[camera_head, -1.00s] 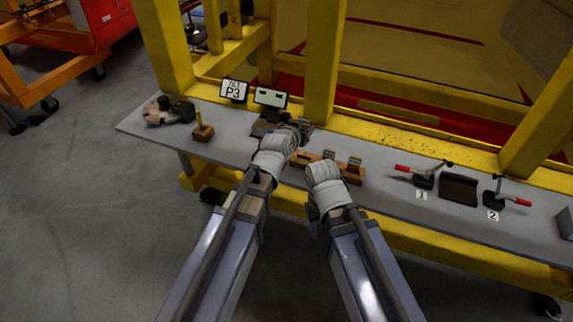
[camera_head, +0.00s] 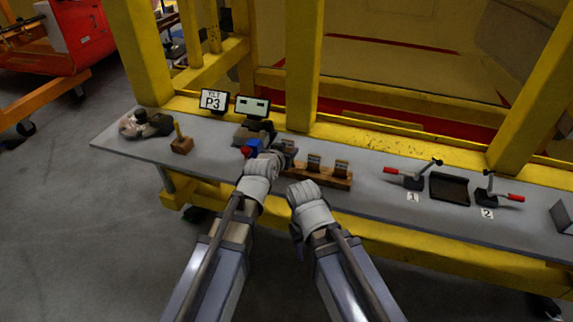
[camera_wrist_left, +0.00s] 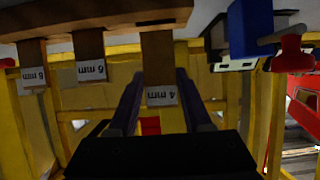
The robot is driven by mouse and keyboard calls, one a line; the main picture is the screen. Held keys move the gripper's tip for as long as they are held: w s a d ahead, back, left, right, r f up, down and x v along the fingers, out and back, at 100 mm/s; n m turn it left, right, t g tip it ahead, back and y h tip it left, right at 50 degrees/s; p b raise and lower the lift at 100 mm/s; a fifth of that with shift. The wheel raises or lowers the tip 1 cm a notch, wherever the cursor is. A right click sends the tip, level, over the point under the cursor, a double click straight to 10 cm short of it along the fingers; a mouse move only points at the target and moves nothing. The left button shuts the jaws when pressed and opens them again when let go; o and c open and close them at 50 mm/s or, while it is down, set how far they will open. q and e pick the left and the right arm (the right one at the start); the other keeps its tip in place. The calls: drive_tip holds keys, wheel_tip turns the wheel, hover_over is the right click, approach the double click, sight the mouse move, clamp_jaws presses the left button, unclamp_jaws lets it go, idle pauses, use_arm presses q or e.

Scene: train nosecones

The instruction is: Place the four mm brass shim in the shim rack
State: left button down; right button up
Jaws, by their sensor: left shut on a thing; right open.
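The wooden shim rack (camera_head: 322,180) lies on the bench and holds two upright shims (camera_head: 314,162) with white labels. It also crosses the top of the left wrist view (camera_wrist_left: 95,17), which looks upside down. My left gripper (camera_wrist_left: 158,92) is shut on the brown shim (camera_wrist_left: 157,60) labelled 4 mm. That shim is upright at the rack's left end, in line with the other two. Its inner end meets the rack in the wrist view, but I cannot tell if it is fully seated. My right gripper (camera_head: 303,188) is open in front of the rack, its fingers mostly hidden.
A blue and red part (camera_head: 251,149) stands just left of my left gripper. Behind it are a small screen (camera_head: 252,106) and a P3 sign (camera_head: 214,101). Clamps (camera_head: 411,178) and a black tray (camera_head: 449,188) sit right. Yellow posts rise behind.

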use_arm(q)
drive_tip(key=shift+f+b, duration=1.8)
drive_tip(key=shift+f, duration=0.1)
drive_tip(key=shift+f, duration=0.15)
drive_tip(key=shift+c, duration=1.7)
unclamp_jaws()
